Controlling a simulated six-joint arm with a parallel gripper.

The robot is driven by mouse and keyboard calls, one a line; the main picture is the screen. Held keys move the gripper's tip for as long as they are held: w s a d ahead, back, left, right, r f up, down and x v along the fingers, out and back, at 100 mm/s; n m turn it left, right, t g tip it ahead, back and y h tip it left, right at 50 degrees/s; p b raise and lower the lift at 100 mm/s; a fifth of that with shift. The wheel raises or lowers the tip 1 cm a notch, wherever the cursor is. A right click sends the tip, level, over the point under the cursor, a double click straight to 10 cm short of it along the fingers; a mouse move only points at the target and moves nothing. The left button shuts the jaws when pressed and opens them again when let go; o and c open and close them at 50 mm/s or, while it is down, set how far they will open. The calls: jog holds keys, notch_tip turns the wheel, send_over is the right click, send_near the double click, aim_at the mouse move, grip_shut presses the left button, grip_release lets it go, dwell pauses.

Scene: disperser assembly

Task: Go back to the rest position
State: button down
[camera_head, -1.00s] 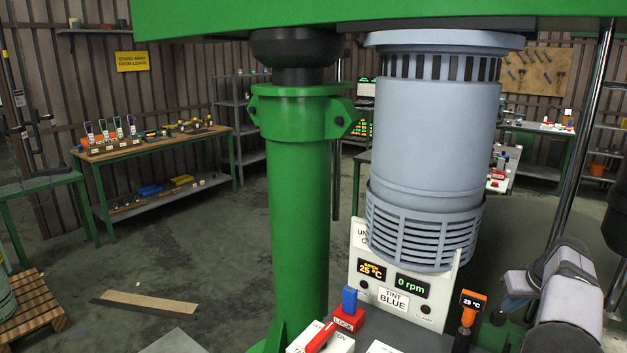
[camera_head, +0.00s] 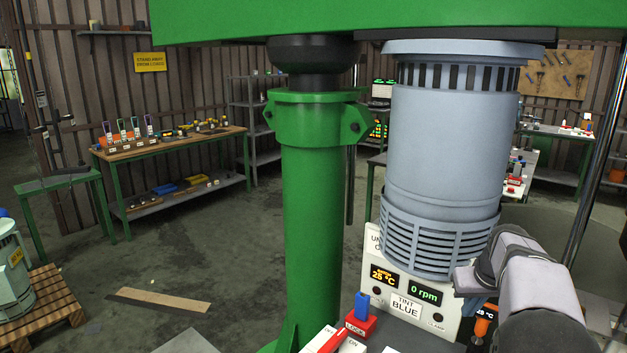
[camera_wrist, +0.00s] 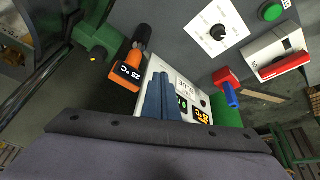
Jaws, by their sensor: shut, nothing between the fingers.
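My gripper (camera_wrist: 163,97) shows in the wrist view as two blue-grey fingers closed together, empty. It lies in the picture over the white display panel (camera_wrist: 190,88), and I cannot tell the gap between them. The panel reads 25 °C, 0 rpm and TINT BLUE. The thermometer also shows in the wrist view (camera_wrist: 131,71), beside the panel.
A large grey motor (camera_head: 443,150) hangs above the panel, beside a thick green column (camera_head: 312,200). A red and blue LOCK switch (camera_head: 361,318) and a red-handled ON/OFF switch (camera_head: 328,340) stand at the front.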

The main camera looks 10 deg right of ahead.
jog(key=s+a+f+n+g+y, duration=0.15)
jog(key=s+a+f, duration=0.35)
jog(key=s+a, duration=0.5)
jog(key=s+a+f+g, duration=0.2)
jog(key=s+a+f, duration=0.4)
jog(key=a, duration=0.7)
jog(key=s+a+f+g+b, duration=0.1)
jog(key=s+a+f, duration=0.3)
jog(key=s, duration=0.6)
jog(key=shift+a+n, duration=0.4)
jog(key=shift+n, duration=0.05)
jog(key=shift+w, duration=0.1)
